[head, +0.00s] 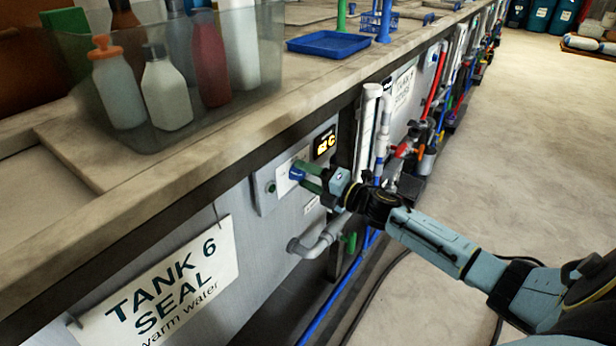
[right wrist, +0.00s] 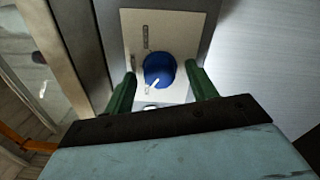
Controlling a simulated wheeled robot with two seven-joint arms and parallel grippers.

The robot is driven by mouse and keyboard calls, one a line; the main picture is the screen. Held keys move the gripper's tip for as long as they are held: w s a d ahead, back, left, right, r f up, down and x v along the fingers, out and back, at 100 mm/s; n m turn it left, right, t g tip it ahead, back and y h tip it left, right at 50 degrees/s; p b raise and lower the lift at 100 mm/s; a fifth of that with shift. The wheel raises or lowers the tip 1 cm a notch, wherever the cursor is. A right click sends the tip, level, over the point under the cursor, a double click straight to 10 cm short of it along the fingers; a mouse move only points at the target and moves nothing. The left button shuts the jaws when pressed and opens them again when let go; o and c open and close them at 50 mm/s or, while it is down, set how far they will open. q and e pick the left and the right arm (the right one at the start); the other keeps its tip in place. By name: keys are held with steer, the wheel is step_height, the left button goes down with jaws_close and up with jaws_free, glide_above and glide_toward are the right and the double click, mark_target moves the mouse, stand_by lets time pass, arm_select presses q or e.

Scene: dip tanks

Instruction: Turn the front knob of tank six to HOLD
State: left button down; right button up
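The blue knob (head: 296,174) sits on a pale plate on the grey front of tank six, whose sign (head: 160,290) reads TANK 6 SEAL, warm water. In the right wrist view the knob (right wrist: 158,70) has a white pointer mark toward its lower left; the plate's lettering is too small to read. My right gripper (head: 305,176) is at the knob. My left gripper is not in view.
A lit display (head: 325,142) is right of the knob. A grey pipe (head: 318,240) bends out below it. The counter (head: 250,118) overhangs above, carrying a clear bin (head: 190,122) of bottles and a blue tray (head: 329,43).

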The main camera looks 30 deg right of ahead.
steer(key=shift+s, duration=0.1)
steer(key=p+v, duration=0.1)
steer(key=v, duration=1.2)
steer(key=shift+d, duration=0.1)
stand_by(0.3)
